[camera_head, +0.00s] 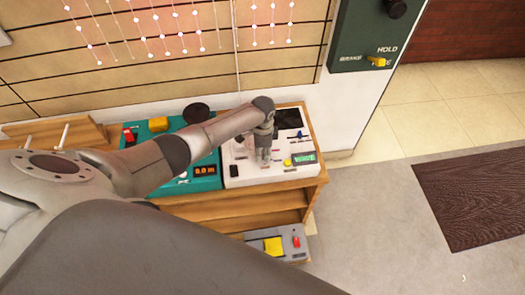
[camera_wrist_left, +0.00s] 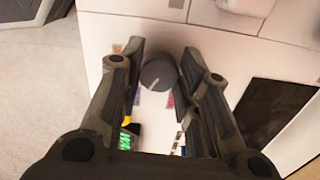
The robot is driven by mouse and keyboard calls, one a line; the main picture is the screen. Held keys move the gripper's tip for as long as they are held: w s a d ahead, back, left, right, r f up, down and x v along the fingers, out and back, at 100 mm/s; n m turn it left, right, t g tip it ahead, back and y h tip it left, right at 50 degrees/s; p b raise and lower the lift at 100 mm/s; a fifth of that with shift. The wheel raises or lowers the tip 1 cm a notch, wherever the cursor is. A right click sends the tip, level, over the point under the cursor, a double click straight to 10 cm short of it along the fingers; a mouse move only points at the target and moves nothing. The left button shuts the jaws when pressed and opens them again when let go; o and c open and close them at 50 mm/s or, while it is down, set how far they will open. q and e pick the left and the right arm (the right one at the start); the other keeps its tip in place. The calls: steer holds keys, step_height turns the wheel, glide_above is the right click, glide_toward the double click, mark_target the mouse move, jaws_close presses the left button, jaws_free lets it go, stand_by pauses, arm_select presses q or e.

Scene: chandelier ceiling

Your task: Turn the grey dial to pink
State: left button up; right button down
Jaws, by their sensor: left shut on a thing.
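The grey dial (camera_wrist_left: 158,74) is a round dark grey knob on the white panel (camera_head: 245,175), with a thin light pointer line on its face. Small coloured marks lie around it: orange at its left and pinkish-purple ones on the side towards my wrist. My left gripper (camera_wrist_left: 160,54) is shut on the dial, with one finger on each side of it. In the head view my left gripper (camera_head: 263,157) points down at the panel and hides the dial. Which mark the pointer meets is hard to tell. My right gripper is not in view.
The white panel also has a black screen (camera_head: 288,118), a green display (camera_head: 303,158) and a yellow button (camera_head: 288,162). A teal panel (camera_head: 205,170) adjoins it at left, on the wooden shelf (camera_head: 225,207). A grey box (camera_head: 293,253) sits lower. A green box (camera_head: 350,35) is on the wall.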

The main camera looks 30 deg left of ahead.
mark_target(263, 153)
arm_select(q)
steer(key=shift+w+r+m, duration=0.1)
steer(key=shift+m, duration=0.4)
steer(key=o, duration=1)
step_height(263, 153, up, 12)
steer(key=shift+f, duration=0.1)
stand_by(0.5)
